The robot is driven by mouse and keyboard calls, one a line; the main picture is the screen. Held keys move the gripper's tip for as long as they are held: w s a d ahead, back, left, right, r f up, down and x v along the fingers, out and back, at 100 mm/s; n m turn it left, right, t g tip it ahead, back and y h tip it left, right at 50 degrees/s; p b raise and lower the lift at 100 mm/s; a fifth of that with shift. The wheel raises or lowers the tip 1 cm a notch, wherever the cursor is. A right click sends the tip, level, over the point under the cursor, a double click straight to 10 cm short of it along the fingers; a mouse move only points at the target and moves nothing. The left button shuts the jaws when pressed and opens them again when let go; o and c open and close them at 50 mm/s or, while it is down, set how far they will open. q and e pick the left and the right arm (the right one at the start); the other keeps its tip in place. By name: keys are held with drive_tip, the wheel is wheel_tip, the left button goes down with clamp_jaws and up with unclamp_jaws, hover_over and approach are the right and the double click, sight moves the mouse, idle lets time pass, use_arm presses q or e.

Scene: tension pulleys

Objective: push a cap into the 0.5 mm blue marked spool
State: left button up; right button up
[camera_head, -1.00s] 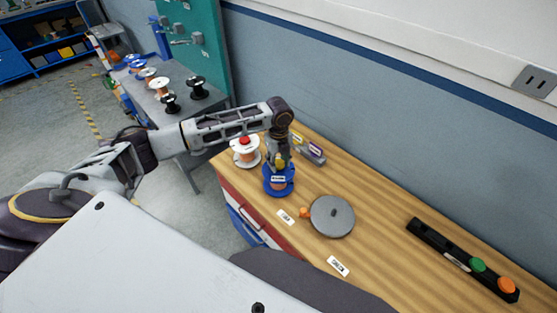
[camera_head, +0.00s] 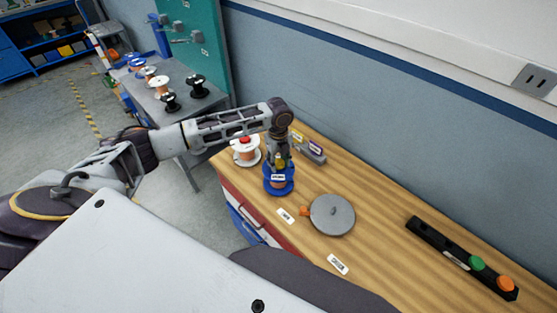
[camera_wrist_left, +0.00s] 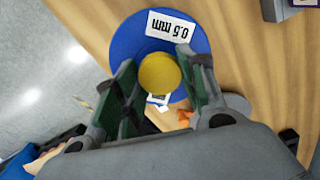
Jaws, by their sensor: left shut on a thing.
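The blue spool (camera_head: 279,186) stands upright on the wooden bench, and its 0.5 mm label shows in the left wrist view (camera_wrist_left: 171,25). My left gripper (camera_head: 279,160) is right above the spool, pointing down. In the left wrist view its green-padded fingers (camera_wrist_left: 160,85) are shut on a yellow cap (camera_wrist_left: 159,73) over the middle of the spool. I cannot tell how deep the cap sits in the spool's hole. My right gripper does not show.
A white spool with a red cap (camera_head: 245,149) stands just left of the blue spool. A grey round disc (camera_head: 332,214) lies to the right, with a small orange piece beside it. A black bar with green and orange buttons (camera_head: 462,258) lies farther right.

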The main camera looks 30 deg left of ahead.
use_arm(q)
drive_tip(key=shift+f, duration=0.85)
drive_tip(key=shift+s+f, duration=0.15)
idle(0.6)
drive_tip(key=o, duration=0.9)
drive_tip(key=shift+w+r, duration=0.2)
drive_tip(key=shift+r, duration=0.6)
wheel_tip(320, 180, up, 10)
drive_tip(key=shift+r, duration=0.2)
drive_tip(key=shift+s, duration=0.1)
drive_tip(key=shift+s+f, duration=0.1)
drive_tip(key=shift+s, duration=0.05)
